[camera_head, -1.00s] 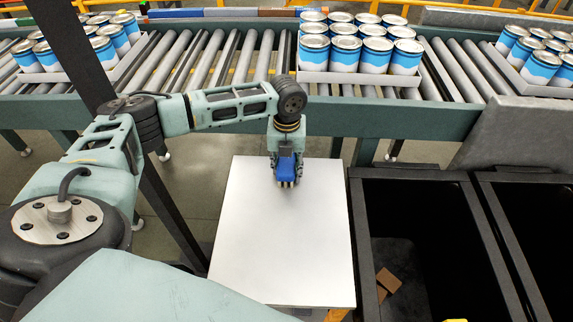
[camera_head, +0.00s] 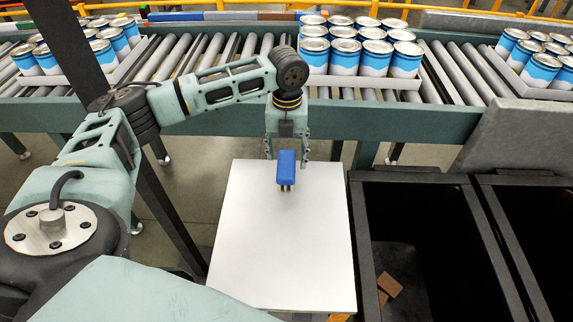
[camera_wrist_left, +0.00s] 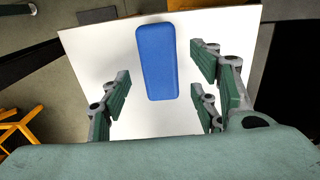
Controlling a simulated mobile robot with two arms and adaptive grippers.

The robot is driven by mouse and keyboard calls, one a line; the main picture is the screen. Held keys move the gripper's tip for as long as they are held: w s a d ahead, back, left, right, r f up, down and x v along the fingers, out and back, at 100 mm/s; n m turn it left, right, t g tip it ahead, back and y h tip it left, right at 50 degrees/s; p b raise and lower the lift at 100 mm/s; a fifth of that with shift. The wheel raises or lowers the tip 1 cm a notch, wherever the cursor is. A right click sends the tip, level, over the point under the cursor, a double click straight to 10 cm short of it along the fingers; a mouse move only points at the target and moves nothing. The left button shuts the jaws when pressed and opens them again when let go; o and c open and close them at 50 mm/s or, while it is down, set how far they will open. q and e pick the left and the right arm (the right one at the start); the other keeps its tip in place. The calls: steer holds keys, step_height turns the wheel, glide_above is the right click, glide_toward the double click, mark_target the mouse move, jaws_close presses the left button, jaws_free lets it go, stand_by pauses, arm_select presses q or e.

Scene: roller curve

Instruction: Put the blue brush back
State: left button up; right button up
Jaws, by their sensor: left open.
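The blue brush (camera_head: 286,167) stands on the far part of the white board (camera_head: 280,240), its blue top up and its bristles down. My left gripper (camera_head: 287,156) is open and empty, just behind and above the brush. In the left wrist view the blue brush (camera_wrist_left: 157,62) lies ahead of the spread fingers of my left gripper (camera_wrist_left: 160,92), with clear gaps on both sides. No finger touches it there. My right gripper is not in view.
The roller conveyor (camera_head: 450,70) runs behind the board and carries trays of blue and white cans (camera_head: 362,50). Dark open bins (camera_head: 420,200) stand to the right, one with small brown pieces (camera_head: 390,284). A dark post (camera_head: 165,205) stands on the left.

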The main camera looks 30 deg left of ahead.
mark_target(287, 163)
arm_select(q)
step_height(287, 163, up, 5)
steer(key=shift+r, duration=0.1)
stand_by(0.6)
